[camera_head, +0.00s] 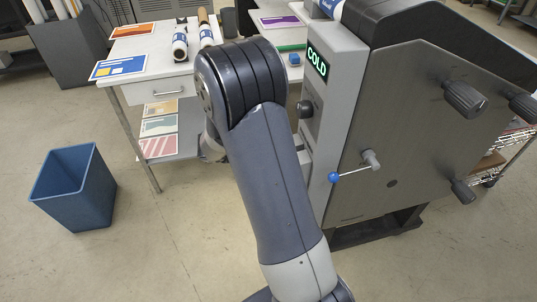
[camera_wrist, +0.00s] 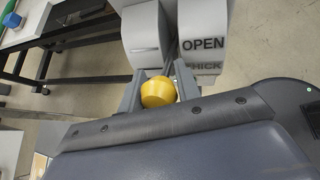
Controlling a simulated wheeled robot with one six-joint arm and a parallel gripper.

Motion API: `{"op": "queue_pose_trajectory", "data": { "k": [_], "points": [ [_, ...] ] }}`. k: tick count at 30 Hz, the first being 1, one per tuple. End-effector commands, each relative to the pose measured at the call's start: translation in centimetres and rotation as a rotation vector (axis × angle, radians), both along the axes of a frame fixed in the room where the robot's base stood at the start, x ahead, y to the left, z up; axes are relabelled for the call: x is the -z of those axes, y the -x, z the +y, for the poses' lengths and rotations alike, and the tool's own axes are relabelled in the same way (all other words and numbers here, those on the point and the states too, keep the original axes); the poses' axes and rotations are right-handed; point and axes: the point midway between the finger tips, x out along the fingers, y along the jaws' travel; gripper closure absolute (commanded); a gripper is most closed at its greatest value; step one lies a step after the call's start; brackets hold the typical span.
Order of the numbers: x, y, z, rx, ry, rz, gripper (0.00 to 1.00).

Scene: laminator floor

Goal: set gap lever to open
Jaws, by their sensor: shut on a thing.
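A round yellow knob (camera_wrist: 158,93), which looks like the end of the gap lever, sits between the two grey fingers of my gripper (camera_wrist: 157,82) in the wrist view. The fingers close on it from both sides. Just above and right of it is a light grey label plate (camera_wrist: 201,57) reading OPEN, with a partly covered word ending in HICK below. I cannot tell exactly which mark the lever points at. In the head view my arm hides the gripper and the yellow knob.
The laminator (camera_head: 400,130) stands at the right, its display (camera_head: 317,61) reading COLD. A blue-balled crank (camera_head: 334,178) sticks out from its side panel. A white table (camera_head: 150,65) with rolls and prints stands behind my arm. A blue bin (camera_head: 74,187) is on open floor at left.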

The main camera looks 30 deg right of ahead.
Motion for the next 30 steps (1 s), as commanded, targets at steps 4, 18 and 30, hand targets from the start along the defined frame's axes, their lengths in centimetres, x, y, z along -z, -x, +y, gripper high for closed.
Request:
{"op": "queue_pose_trajectory", "data": {
  "k": [4,18,30],
  "points": [
    [-1.2,-0.2,-0.6,-0.007,0.010,-0.006,1.00],
    [-1.8,0.0,-1.1,-0.006,0.011,-0.004,1.00],
    [-1.7,0.1,-1.1,-0.003,0.009,-0.004,0.58]
  ]
}}
